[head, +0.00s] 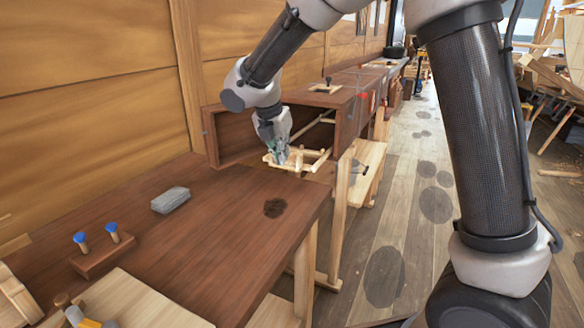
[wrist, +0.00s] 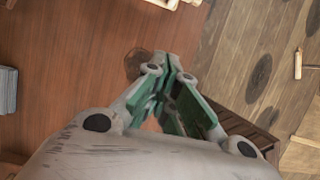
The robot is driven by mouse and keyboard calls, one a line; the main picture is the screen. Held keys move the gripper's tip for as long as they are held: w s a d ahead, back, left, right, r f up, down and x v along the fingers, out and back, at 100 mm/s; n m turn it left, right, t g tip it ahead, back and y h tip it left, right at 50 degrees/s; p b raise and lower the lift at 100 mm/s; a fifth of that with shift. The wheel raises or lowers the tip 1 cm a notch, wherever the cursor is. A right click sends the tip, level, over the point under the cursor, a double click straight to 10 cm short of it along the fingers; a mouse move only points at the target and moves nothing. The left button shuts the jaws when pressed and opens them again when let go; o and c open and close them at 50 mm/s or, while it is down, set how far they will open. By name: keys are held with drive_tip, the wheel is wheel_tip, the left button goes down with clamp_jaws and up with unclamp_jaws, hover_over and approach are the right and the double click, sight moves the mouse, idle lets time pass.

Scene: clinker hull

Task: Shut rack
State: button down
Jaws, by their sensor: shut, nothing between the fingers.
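The pale wooden rack (head: 316,162) is made of thin bars. Its front part sticks out of the open dark brown cabinet (head: 230,135) at the back of the bench, and a rail (head: 322,121) shows inside the cabinet. My gripper (head: 281,157) points down at the rack's front end, its fingers shut with nothing between them. In the head view it overlaps the rack's front; I cannot tell whether it touches. In the wrist view the green-padded fingers (wrist: 168,70) are together over the bench top, and pale wooden pieces, likely the rack (wrist: 165,3), show at the top edge.
The brown bench (head: 200,240) carries a grey block (head: 170,200), a dark stain (head: 274,207) and a small wooden stand with blue-topped pegs (head: 103,252). A wooden wall (head: 90,100) runs along the left. Open floor (head: 400,230) lies to the right.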

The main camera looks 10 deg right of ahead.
sight(310, 152)
drive_tip(key=x, duration=0.9)
drive_tip(key=shift+w+a+f, duration=0.15)
drive_tip(key=shift+w+f, duration=0.15)
drive_tip(key=shift+f, duration=0.05)
drive_tip(key=shift+w+d, duration=0.75)
drive_tip(key=shift+w, duration=0.3)
drive_tip(key=shift+w+d, duration=0.45)
drive_tip(key=shift+w, duration=0.2)
drive_tip(key=w+d, duration=0.2)
drive_tip(key=w, duration=0.1)
drive_tip(key=w+d, duration=0.3)
drive_tip(key=w, duration=0.1)
drive_tip(key=w+d, duration=0.3)
drive_tip(key=w, duration=0.1)
drive_tip(key=shift+w+d, duration=0.35)
drive_tip(key=shift+w, duration=0.05)
drive_tip(key=shift+r, duration=0.1)
